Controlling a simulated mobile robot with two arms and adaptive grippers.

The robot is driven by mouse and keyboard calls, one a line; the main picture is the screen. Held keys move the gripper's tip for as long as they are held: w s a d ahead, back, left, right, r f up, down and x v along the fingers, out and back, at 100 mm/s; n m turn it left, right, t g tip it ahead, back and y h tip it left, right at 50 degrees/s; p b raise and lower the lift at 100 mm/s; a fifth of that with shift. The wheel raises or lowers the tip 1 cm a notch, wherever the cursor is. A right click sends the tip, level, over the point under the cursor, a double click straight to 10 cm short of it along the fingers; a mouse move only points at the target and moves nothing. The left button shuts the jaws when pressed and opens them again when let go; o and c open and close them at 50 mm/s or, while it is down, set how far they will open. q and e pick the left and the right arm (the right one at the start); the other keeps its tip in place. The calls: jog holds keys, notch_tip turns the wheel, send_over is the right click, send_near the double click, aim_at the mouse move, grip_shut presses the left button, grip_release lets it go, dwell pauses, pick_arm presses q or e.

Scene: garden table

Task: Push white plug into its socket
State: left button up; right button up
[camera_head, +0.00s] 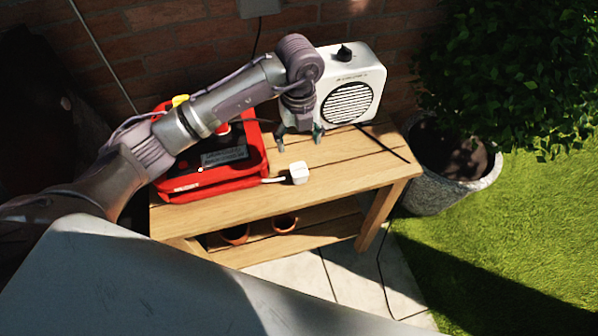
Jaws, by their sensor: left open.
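The white plug (299,173) lies on the wooden table (340,182) near its front edge, with a white cord running left to a red device (190,184). My left gripper (299,142) points down just behind the plug, with its two fingers apart and nothing seen between them. The plug is apart from the fingers, a little nearer the table's front. A grey box (258,7) is on the brick wall at the top; I cannot tell whether it is the socket. My right gripper is not in view.
A white speaker-like box (352,85) with a round grille stands at the table's back, close behind my left gripper. My left arm covers part of the red device. A stone planter (455,185) with a bush stands to the right. Small pots (285,223) sit on the lower shelf.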

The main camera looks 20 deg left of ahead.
aim_at(299, 169)
pick_arm(q)
notch_tip(299, 169, down, 7)
jog(key=shift+f+p, duration=0.15)
jog(key=shift+p, duration=0.15)
notch_tip(299, 169, down, 4)
jog(key=shift+s+r+p, duration=0.1)
jog(key=shift+p, duration=0.5)
jog(key=shift+f, duration=0.7)
jog(key=shift+c, duration=0.3)
jog(key=c, duration=1.1)
jog(key=shift+r, duration=0.2)
jog(key=shift+c, duration=0.2)
